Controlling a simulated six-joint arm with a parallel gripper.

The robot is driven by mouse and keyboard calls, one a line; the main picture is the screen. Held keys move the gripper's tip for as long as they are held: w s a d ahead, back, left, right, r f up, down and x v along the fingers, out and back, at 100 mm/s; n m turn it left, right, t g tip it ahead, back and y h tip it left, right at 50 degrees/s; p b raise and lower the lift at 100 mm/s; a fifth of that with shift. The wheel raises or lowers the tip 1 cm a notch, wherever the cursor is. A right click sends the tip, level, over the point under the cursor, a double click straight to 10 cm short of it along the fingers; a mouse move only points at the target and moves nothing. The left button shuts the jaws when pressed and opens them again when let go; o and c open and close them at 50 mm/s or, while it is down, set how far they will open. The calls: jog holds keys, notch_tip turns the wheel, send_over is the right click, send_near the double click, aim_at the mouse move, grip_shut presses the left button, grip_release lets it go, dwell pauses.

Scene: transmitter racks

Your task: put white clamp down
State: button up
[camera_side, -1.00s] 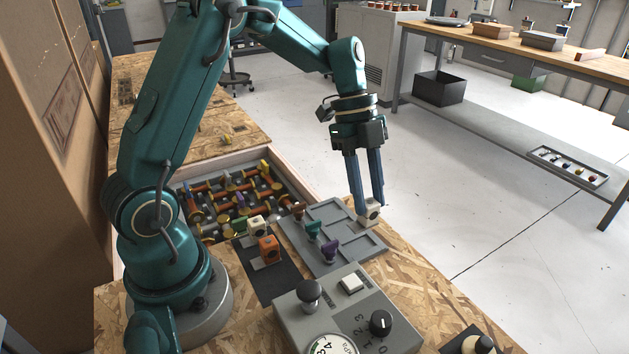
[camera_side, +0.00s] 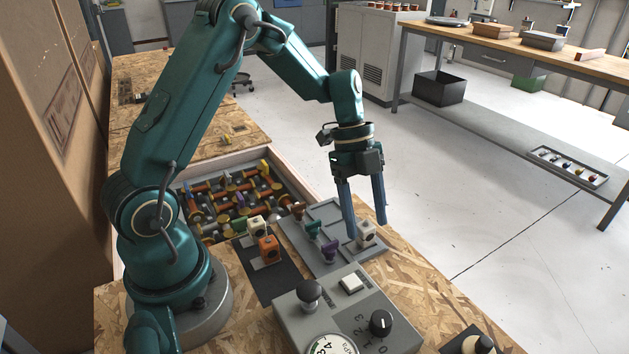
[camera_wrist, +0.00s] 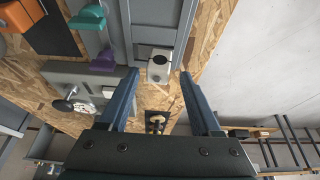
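The white clamp (camera_side: 367,237) is a small white block with a dark round spot on its face. It stands at the right end of the grey tray (camera_side: 342,262). In the wrist view the white clamp (camera_wrist: 160,67) shows just beyond and between the fingertips. My gripper (camera_side: 366,230) is open, its two blue fingers spread with a gap to the clamp on each side. The wrist view shows my gripper (camera_wrist: 159,75) with nothing held. The clamp's underside is hidden.
A teal piece (camera_side: 313,229) and a purple piece (camera_side: 330,250) stand on the tray. An orange block (camera_side: 268,249) and another white block (camera_side: 257,226) stand on a dark mat left of it. A grey control box (camera_side: 345,310) with knobs is in front.

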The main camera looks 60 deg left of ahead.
jog(key=shift+a+r, duration=0.1)
jog(key=shift+r, duration=0.5)
jog(key=v, duration=1.1)
jog(key=s+d+n+t+y, duration=0.2)
jog(key=s+n, duration=0.5)
jog(key=n, duration=0.2)
jog(key=s+d+n+t+y, duration=0.2)
jog(key=s+d+n+t, duration=0.1)
jog(key=s+n, duration=0.5)
jog(key=shift+s+d+r+n+t, duration=0.2)
jog(key=shift+d+n+t, duration=0.1)
jog(key=shift+n, duration=0.2)
jog(key=shift+o, duration=0.3)
